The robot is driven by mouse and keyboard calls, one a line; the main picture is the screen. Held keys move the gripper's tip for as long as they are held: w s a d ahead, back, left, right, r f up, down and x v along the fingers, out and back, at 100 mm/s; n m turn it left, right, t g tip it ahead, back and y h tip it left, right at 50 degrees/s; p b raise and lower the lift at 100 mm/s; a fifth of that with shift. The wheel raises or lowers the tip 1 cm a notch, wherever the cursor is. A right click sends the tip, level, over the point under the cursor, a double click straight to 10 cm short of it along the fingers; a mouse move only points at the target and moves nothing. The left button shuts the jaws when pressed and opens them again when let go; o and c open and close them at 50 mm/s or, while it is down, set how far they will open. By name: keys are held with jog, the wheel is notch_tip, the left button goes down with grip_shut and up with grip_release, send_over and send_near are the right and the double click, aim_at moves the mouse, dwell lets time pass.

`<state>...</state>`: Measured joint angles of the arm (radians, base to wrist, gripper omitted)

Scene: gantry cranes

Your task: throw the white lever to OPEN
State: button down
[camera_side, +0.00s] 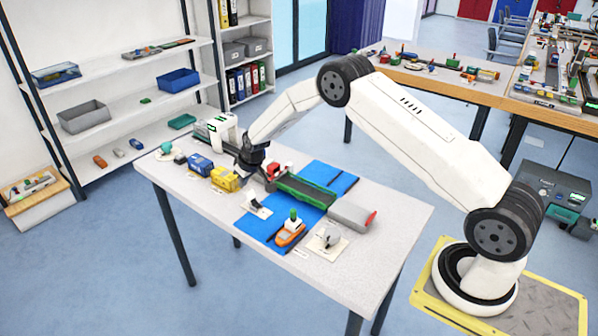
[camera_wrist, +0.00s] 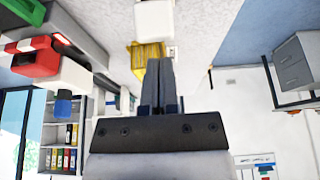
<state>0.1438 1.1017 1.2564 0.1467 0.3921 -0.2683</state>
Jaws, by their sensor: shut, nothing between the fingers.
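My gripper (camera_side: 251,168) is low over the back of the white table in the side view, between the yellow block (camera_side: 225,179) and a red part (camera_side: 273,168). In the wrist view its two grey fingers (camera_wrist: 160,75) are together, with nothing seen between them. Two small fittings on cream plates stand toward the front: one with a dark upright part (camera_side: 255,204) and one with a pale grey-white rounded part (camera_side: 329,237). The pale one may be the white lever, but its setting and any OPEN label are too small to read. My gripper is well apart from both.
A dark green channel (camera_side: 305,191) and a grey block with a red end (camera_side: 352,216) lie right of my gripper. An orange boat-like piece (camera_side: 290,234) is on the blue mat (camera_side: 262,234). A blue block (camera_side: 200,164) and a white gantry (camera_side: 222,127) are left. The front-left tabletop is clear.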

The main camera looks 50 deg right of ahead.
jog(key=shift+f, duration=1.15)
